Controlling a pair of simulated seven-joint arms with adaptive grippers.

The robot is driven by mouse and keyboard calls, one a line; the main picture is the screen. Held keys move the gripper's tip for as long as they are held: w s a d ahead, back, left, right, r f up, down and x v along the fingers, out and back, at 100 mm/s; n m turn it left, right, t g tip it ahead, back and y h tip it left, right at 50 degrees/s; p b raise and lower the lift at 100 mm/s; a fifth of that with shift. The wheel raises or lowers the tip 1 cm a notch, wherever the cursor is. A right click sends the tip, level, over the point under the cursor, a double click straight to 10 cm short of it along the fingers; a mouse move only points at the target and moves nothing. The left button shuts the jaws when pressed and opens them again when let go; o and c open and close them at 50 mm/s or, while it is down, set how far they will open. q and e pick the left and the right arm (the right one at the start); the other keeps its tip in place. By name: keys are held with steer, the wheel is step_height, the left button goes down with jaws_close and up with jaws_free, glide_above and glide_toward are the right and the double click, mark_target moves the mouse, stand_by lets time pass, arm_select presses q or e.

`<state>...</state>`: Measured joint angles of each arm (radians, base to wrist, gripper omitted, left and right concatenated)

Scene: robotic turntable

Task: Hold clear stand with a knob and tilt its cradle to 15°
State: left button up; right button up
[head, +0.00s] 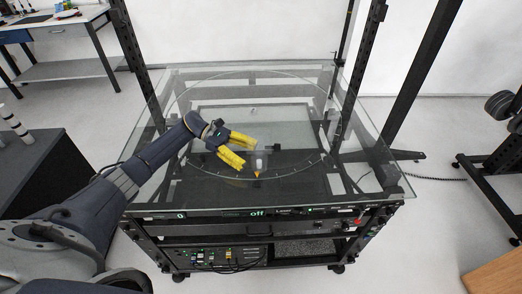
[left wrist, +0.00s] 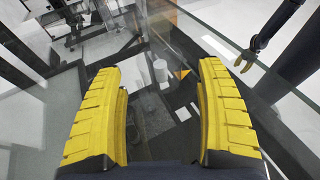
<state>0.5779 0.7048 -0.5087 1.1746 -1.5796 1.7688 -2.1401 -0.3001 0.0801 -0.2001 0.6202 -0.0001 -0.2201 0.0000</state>
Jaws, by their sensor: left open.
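The clear stand (head: 264,146) is on the glass turntable top, faint and hard to make out against the dark parts below. A small white cylinder (head: 258,163), perhaps its knob, is beside it, with an orange triangular marker (head: 257,175) on its near side. My left gripper (head: 250,152) is open just left of and above the stand, its yellow fingers pointing at it. In the left wrist view the stand (left wrist: 134,73) and white cylinder (left wrist: 160,71) show between the spread fingers, with nothing gripped. My right gripper (left wrist: 243,62) shows small at the upper right there; its opening is unclear.
The glass top (head: 372,180) has a marked ring and is mostly clear. Black uprights (head: 360,65) rise at its back and right. A front panel (head: 262,212) reads "off". A dark bench (head: 42,150) stands at the left.

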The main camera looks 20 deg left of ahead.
mark_target(256, 159)
arm_select(q)
steer(key=shift+x, duration=1.8)
steer(key=shift+c, duration=0.2)
steer(key=c, duration=0.7)
